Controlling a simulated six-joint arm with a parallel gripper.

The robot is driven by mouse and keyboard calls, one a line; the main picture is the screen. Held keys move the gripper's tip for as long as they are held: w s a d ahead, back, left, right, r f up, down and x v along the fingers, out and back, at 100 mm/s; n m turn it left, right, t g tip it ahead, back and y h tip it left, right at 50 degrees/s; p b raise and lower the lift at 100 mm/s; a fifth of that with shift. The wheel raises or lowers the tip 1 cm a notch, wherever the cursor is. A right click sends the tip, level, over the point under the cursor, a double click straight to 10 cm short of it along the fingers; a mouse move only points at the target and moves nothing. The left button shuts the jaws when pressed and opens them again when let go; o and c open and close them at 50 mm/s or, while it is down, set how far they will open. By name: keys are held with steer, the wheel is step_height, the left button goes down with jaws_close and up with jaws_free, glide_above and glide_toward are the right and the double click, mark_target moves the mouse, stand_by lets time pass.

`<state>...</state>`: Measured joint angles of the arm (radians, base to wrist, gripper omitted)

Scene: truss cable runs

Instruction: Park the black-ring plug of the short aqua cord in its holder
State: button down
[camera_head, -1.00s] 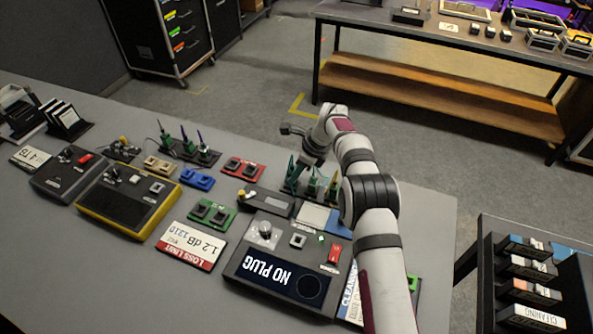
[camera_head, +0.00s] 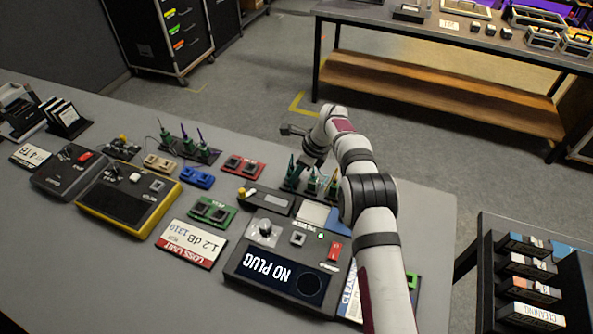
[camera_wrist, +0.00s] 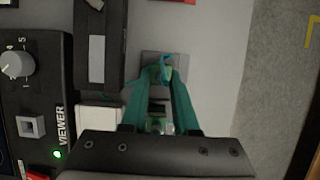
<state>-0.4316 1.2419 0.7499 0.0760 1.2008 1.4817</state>
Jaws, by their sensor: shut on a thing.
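My gripper (camera_wrist: 161,72) has long teal fingers that converge at the tips in the wrist view. They are shut on a small aqua plug (camera_wrist: 164,64), with a bit of aqua cord at its end. The black ring cannot be made out there. A grey holder base (camera_wrist: 150,58) shows behind the fingertips; whether the plug is seated in it I cannot tell. In the head view my gripper is above a dark holder row (camera_head: 303,190) on the bench, where green upright plugs (camera_head: 311,185) stand. The arm partly hides this row.
The viewer box (camera_head: 285,273) in front reads "NO PLUG". A red block (camera_head: 243,166) and another upright-plug row (camera_head: 187,149) lie further left.

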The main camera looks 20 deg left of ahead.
stand_by(0.5)
steer(key=c, duration=0.6)
jaws_free()
steer(key=shift+r, duration=2.45)
steer(key=shift+r, duration=2.05)
